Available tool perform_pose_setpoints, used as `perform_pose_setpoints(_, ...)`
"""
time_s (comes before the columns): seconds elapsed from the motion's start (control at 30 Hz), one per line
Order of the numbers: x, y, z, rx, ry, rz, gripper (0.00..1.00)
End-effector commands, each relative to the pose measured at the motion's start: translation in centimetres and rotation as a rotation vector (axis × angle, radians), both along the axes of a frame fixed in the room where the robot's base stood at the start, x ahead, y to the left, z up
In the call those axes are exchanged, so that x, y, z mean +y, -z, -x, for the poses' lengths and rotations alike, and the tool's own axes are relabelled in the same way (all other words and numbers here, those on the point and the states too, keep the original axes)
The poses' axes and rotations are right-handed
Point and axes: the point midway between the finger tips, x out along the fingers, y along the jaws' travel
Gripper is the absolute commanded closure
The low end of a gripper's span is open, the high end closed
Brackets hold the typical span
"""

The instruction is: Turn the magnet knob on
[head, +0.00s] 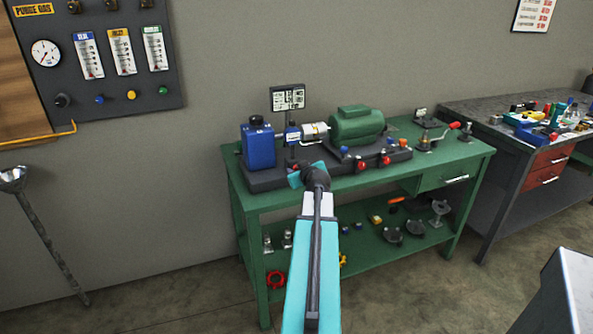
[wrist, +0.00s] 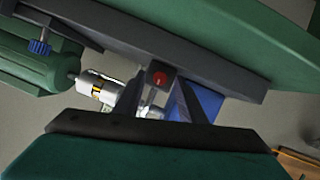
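A pump unit with a green motor (head: 357,126) stands on the green workbench (head: 440,165). Red knobs (head: 361,167) and blue knobs sit along the front of its dark base. I cannot tell by label which one is the magnet knob. My gripper (head: 308,176) is at the left front of this base and hides part of it. In the wrist view my gripper (wrist: 162,92) is open, its two dark fingers apart. A red knob (wrist: 159,78) shows between them in the picture; contact cannot be made out. A blue knob (wrist: 40,47) is off to the left there.
A blue tank (head: 258,146) stands at the left of the base, with a small sign (head: 288,98) behind. A silver cylinder (head: 314,132) joins the motor. Right on the bench is a red-handled tool (head: 440,135). A gauge panel (head: 100,55) hangs on the wall at left.

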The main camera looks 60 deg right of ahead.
Motion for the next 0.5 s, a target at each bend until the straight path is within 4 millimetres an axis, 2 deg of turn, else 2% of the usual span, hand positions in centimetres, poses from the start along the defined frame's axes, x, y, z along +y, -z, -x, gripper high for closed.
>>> perform_pose_setpoints(0.27, -0.02, 0.04, -0.04, 0.000, 0.000, 0.000, 0.63)
perform_pose_setpoints(0.5, -0.02, 0.04, -0.02, 0.000, 0.000, 0.000, 1.00)
